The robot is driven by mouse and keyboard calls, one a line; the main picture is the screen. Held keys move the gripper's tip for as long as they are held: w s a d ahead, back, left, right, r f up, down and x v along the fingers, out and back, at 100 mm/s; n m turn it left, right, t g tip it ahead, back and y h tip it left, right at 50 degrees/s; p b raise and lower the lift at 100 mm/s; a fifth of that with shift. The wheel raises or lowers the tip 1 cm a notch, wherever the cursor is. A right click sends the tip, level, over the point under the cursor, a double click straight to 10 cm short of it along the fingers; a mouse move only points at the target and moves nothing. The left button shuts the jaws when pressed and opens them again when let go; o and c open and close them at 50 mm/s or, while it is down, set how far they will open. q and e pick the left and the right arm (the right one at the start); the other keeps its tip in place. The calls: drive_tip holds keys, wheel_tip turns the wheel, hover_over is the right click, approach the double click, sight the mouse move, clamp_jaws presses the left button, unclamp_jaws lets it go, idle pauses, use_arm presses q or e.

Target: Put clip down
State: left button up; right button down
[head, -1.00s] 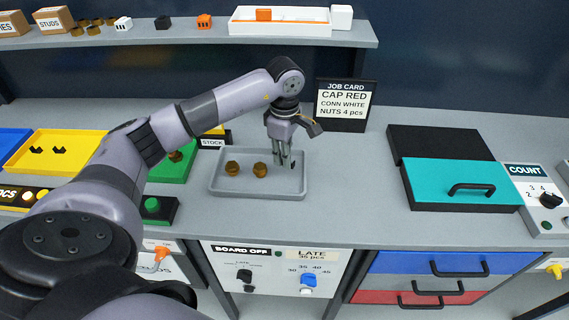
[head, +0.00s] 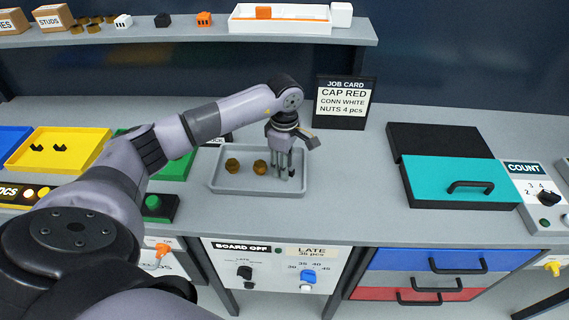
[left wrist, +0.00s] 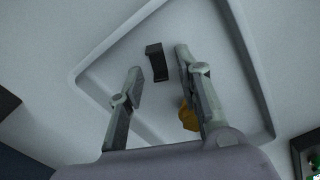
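In the left wrist view a small black clip (left wrist: 157,62) is between the fingertips of my left gripper (left wrist: 160,72), with a gap visible on each side. The fingers are spread. In the head view my left gripper (head: 284,174) points down into the right part of a grey tray (head: 235,187); the clip cannot be made out clearly there. Two brown nuts (head: 232,165) (head: 259,167) lie in the tray left of the fingers. My right gripper is not in view.
A yellow tray (head: 80,140) with black clips and a green bin (head: 175,167) stand left of the grey tray. The job card (head: 341,102) stands behind it. A teal lid with a handle (head: 430,180) is at right. The bench between is clear.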

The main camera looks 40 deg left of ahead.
use_arm(q)
drive_tip(key=shift+r, duration=0.1)
drive_tip(key=shift+r, duration=0.25)
wheel_tip(320, 180, up, 12)
drive_tip(key=b, duration=0.2)
drive_tip(key=shift+f+b, duration=0.15)
drive_tip(key=shift+b, duration=0.25)
